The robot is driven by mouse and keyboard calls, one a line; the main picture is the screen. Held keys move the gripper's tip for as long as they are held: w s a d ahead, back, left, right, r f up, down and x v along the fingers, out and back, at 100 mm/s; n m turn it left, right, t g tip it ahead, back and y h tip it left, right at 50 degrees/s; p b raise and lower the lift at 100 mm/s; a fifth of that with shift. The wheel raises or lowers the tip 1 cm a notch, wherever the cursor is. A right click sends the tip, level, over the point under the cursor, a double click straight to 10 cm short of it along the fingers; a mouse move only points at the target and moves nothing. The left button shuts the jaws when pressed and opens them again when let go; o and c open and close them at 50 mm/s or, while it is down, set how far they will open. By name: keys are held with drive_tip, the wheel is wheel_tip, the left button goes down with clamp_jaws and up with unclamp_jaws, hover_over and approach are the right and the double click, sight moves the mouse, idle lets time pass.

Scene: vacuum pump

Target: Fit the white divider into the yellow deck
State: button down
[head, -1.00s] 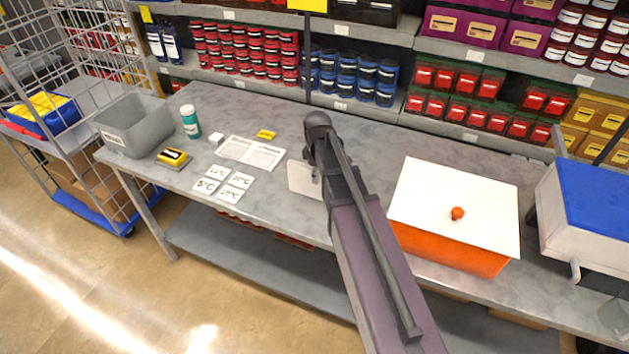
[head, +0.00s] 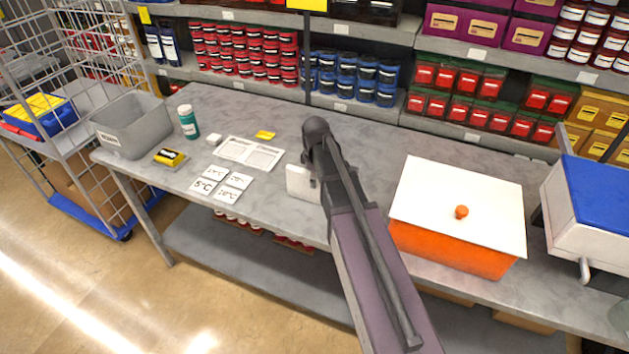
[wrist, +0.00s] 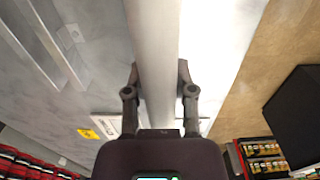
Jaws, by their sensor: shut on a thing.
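The white divider is a thin flat panel, held upright between the fingers of my gripper (wrist: 159,78) in the wrist view, where it shows edge-on (wrist: 158,35). In the head view part of the divider (head: 298,182) shows above the workbench, left of my arm, which hides the rest and most of the gripper. I cannot tell whether its lower edge touches the bench. A yellow piece (head: 44,108), likely the yellow deck, sits in a blue tray (head: 50,124) on the wire cart at far left, well away from my gripper.
The workbench (head: 240,110) carries a grey bin (head: 130,128), a teal bottle (head: 188,123), a yellow device (head: 170,157), temperature cards (head: 219,184) and a white sheet (head: 249,154). An orange box with a white lid (head: 458,215) stands right of my arm. Stocked shelves run behind.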

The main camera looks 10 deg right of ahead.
drive_tip(key=shift+f, duration=0.15)
drive_tip(key=shift+c, duration=2.2)
unclamp_jaws()
wheel_tip(320, 180, up, 12)
drive_tip(key=p, duration=1.2)
drive_tip(key=shift+r, duration=0.2)
drive_tip(key=shift+s, duration=0.1)
drive_tip(key=s+m, duration=1)
drive_tip(key=s, duration=0.6)
drive_tip(key=shift+s+a+m, duration=0.15)
drive_tip(key=shift+s+m, duration=0.15)
drive_tip(key=shift+m, duration=0.1)
